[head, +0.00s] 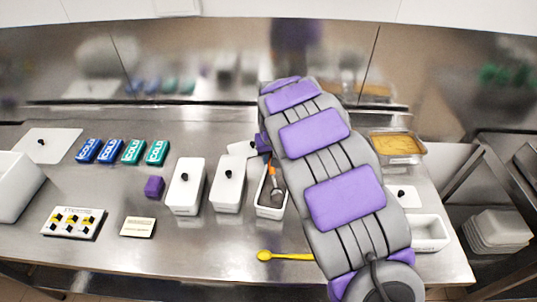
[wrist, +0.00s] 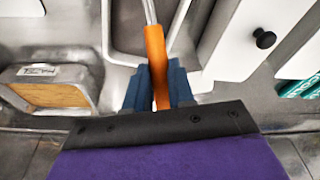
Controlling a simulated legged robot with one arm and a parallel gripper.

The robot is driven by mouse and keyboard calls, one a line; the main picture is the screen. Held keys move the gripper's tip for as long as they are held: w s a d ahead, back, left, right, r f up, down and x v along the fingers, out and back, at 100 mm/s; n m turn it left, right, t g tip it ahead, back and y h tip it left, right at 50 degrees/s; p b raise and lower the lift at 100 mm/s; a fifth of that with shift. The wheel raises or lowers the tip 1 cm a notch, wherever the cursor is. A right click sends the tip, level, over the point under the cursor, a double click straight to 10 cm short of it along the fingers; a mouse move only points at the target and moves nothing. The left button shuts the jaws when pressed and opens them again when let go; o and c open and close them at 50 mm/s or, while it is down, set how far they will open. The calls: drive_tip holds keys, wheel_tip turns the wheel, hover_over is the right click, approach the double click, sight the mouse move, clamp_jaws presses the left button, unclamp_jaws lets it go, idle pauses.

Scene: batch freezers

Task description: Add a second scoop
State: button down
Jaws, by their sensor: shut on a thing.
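My gripper (wrist: 160,85) has its blue fingers shut on the orange handle (wrist: 155,55) of a scoop. In the head view the scoop (head: 271,173) reaches down into a narrow open white container (head: 269,211), its metal end low inside. I cannot tell whether the scoop holds anything. My arm hides most of the gripper and part of this container in the head view. A clear tub of yellow-orange contents (head: 397,144) stands at the right; it also shows in the wrist view (wrist: 50,95). Another open white container (head: 430,233) stands at the front right.
Two lidded white containers (head: 185,188) (head: 228,183) stand left of the open one. A yellow spoon (head: 284,256) lies near the front edge. A loose lid (head: 404,195) lies right.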

drive_tip(key=shift+s+d+b, duration=0.2)
drive_tip(key=shift+s+b, duration=0.1)
drive_tip(key=shift+s, duration=0.35)
drive_tip(key=shift+s+d+b, duration=0.15)
drive_tip(key=shift+s+b, duration=0.1)
drive_tip(key=shift+s, duration=0.35)
drive_tip(key=shift+w+p, duration=0.1)
drive_tip(key=shift+p, duration=0.4)
drive_tip(key=shift+w+a+f+g+p, duration=0.15)
drive_tip(key=shift+w+g+p, duration=0.3)
drive_tip(key=shift+p, duration=0.55)
drive_tip(key=shift+w+a+r+p, duration=0.1)
drive_tip(key=shift+w+r+p, duration=0.2)
drive_tip(key=shift+r, duration=0.35)
drive_tip(key=shift+w+r+p, duration=0.1)
drive_tip(key=shift+r+p, duration=0.3)
drive_tip(key=shift+r, duration=0.3)
drive_tip(key=shift+w+a+r+p, duration=0.1)
drive_tip(key=shift+w+r+p, duration=0.2)
drive_tip(key=shift+r, duration=0.35)
drive_tip(key=g+p, duration=0.1)
drive_tip(key=p, duration=0.2)
drive_tip(key=shift+w+a+h, duration=0.1)
drive_tip(key=shift+w+h, duration=0.25)
drive_tip(key=shift+h, duration=0.05)
